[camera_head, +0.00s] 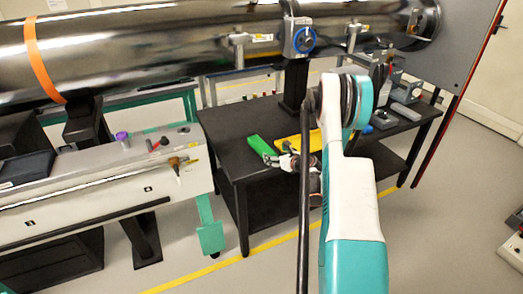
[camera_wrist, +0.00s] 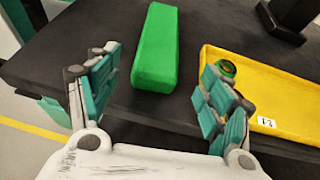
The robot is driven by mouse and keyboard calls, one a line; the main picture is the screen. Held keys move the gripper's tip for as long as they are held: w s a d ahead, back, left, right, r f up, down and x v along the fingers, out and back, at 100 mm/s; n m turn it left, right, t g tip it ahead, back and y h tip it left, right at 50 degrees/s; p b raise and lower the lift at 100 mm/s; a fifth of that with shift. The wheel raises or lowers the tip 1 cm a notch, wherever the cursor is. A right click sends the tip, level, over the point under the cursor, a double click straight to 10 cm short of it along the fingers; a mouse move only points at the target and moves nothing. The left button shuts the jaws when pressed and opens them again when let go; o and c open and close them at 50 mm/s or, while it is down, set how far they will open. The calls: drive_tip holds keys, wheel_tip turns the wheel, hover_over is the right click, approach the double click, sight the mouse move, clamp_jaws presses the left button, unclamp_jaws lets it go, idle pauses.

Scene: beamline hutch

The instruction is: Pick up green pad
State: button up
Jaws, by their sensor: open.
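The green pad (camera_wrist: 157,48) is a long green block lying on the black table (camera_wrist: 105,18). In the wrist view it is ahead of my gripper (camera_wrist: 160,92), between the lines of the two spread fingers and apart from both. My gripper is open and empty. In the head view the pad (camera_head: 261,146) lies near the table's left edge, and my gripper (camera_head: 289,160) is just right of its near end, partly hidden by my arm.
A yellow tray (camera_wrist: 272,88) with a small round green-rimmed item (camera_wrist: 227,68) lies right of the pad, close to the right finger. A black post (camera_head: 292,88) rises from the table behind. Grey fixtures (camera_head: 405,95) stand at the table's right. A large metal pipe (camera_head: 150,38) runs above.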

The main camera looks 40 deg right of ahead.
sight(268, 152)
drive_tip(key=shift+w+d+f, duration=0.1)
drive_tip(key=shift+w+f, duration=0.15)
drive_tip(key=shift+w, duration=0.35)
drive_tip(key=b+x, duration=0.2)
drive_tip(key=x, duration=0.2)
drive_tip(key=shift+w+f+b, duration=0.2)
drive_tip(key=shift+b, duration=0.1)
drive_tip(key=shift+w+f, duration=0.1)
drive_tip(key=shift+w, duration=0.35)
drive_tip(key=shift+c, duration=0.3)
drive_tip(key=c, duration=1.4)
